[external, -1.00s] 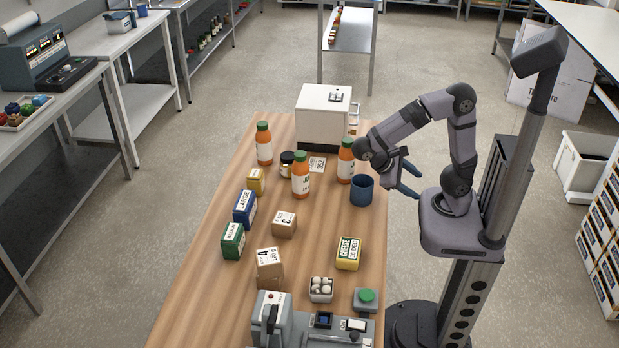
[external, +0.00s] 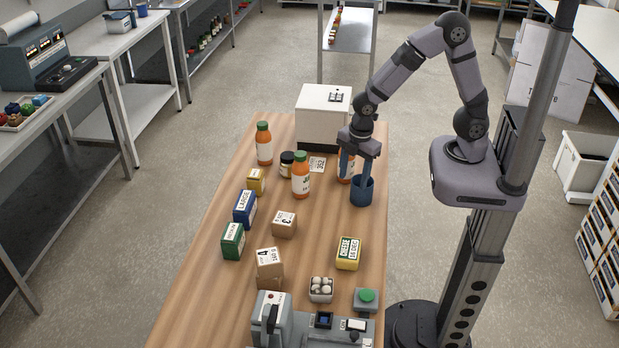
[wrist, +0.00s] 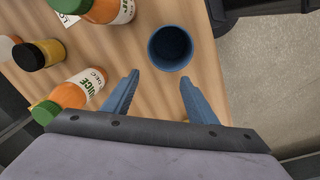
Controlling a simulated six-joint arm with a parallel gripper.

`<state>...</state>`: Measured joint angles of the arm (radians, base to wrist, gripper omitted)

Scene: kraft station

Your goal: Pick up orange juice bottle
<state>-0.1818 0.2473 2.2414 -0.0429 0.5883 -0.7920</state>
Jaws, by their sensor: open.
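Several orange juice bottles stand on the wooden table. One with a green cap (external: 264,145) is at the back left. Another (external: 301,176) is near the middle, with a white label. A third (external: 347,170) is at the right, partly hidden behind my gripper (external: 359,180). My gripper is open, pointing down, with its fingers close above or beside a blue cup (external: 361,194). In the wrist view the cup (wrist: 170,49) lies ahead of the open fingers (wrist: 158,88). A juice bottle (wrist: 72,95) is left of the fingers, and another (wrist: 104,8) is at the top.
A dark jar (external: 287,164) with a yellow label stands between the bottles. A white machine (external: 323,115) is at the table's back. Small boxes (external: 284,224), an egg carton (external: 321,290) and a green button (external: 366,296) are nearer the front.

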